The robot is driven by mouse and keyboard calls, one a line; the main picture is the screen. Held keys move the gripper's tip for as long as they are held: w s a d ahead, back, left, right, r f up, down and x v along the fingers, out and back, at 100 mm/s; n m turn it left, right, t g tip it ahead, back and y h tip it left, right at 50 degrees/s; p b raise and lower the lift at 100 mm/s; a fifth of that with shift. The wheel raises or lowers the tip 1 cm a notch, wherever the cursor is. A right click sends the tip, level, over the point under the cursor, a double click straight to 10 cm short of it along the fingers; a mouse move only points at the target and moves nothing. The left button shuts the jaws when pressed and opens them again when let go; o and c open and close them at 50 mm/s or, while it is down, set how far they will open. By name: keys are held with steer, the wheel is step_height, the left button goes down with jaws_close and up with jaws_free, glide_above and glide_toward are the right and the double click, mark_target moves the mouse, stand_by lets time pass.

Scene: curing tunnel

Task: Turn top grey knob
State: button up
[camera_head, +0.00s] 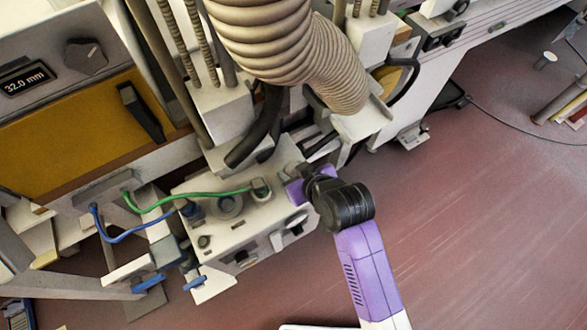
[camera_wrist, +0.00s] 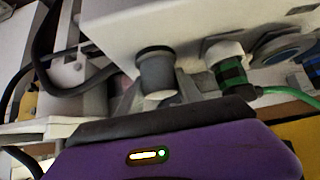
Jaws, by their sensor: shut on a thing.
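The grey knob (camera_wrist: 157,72) is a short cylinder sticking out of a white box's face in the wrist view. My gripper (camera_wrist: 160,98) has a light grey finger on each side of it and is shut on it. In the head view my purple gripper (camera_head: 298,190) is at the upper right end of the white box (camera_head: 235,235). There the gripper hides the knob, and its fingertips are hard to see. Which way the knob is turned cannot be told.
A green cable (camera_head: 185,197) and a blue cable (camera_head: 125,238) plug into the box. A ribbed beige hose (camera_head: 290,45) hangs just above. A panel with a dark knob (camera_head: 86,56) and a display (camera_head: 25,80) stands at upper left. The reddish floor (camera_head: 460,220) at right is mostly clear.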

steer(key=shift+m+t+h+p, duration=0.4)
steer(key=shift+m+h+p, duration=0.3)
steer(key=shift+m, duration=0.3)
steer(key=o, duration=1.4)
steer(key=shift+c, duration=0.2)
steer(key=shift+v, duration=3.9)
